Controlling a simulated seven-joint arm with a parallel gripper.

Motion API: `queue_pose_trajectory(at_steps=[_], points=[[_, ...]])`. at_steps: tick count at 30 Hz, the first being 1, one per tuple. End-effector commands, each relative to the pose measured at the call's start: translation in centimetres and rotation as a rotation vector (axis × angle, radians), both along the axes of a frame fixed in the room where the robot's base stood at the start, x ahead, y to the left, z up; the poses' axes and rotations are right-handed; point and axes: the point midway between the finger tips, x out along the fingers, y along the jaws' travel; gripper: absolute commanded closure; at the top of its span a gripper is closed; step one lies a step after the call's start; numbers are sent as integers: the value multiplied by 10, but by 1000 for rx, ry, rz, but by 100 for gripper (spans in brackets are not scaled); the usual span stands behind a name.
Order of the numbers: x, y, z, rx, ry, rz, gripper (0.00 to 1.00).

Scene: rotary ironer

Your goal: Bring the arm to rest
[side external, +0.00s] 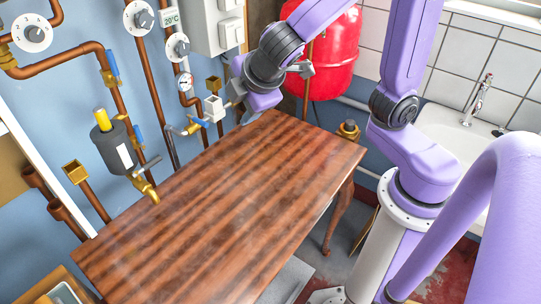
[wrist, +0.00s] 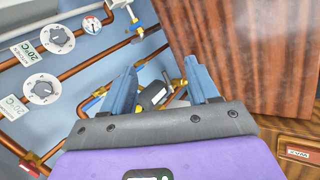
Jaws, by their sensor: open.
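My purple arm reaches over from the right in the side external view. My gripper (side external: 239,93) is near the far edge of the wooden table (side external: 200,215), close to the pipes and valves on the blue wall. In the wrist view my gripper (wrist: 162,84) has its two blue-grey fingers spread wide apart. Nothing is held between them. Pipes and a dark cylinder (wrist: 153,95) show beyond the gap. The wooden surface (wrist: 240,50) fills the upper right of the wrist view.
Copper pipes, dials (side external: 139,18) and a dark cylinder with a yellow top (side external: 113,143) line the wall. A red tank (side external: 325,60) hangs behind the arm. A white sink (side external: 450,125) is at right. The tabletop is bare.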

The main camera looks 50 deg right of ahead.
Motion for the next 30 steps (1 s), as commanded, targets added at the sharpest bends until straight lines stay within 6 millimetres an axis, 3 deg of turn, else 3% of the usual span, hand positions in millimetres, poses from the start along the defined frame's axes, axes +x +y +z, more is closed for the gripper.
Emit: queue_pose_trajectory(at_steps=[6, 9, 13, 18, 30], points=[[-96, -46, -34, 123, 308, -72, 40], [-135, -58, -44, 182, 427, -99, 40], [-173, -67, -51, 242, 539, -124, 40], [-194, -70, -54, 281, 602, -140, 40], [-195, -70, -54, 284, 607, -141, 40]])
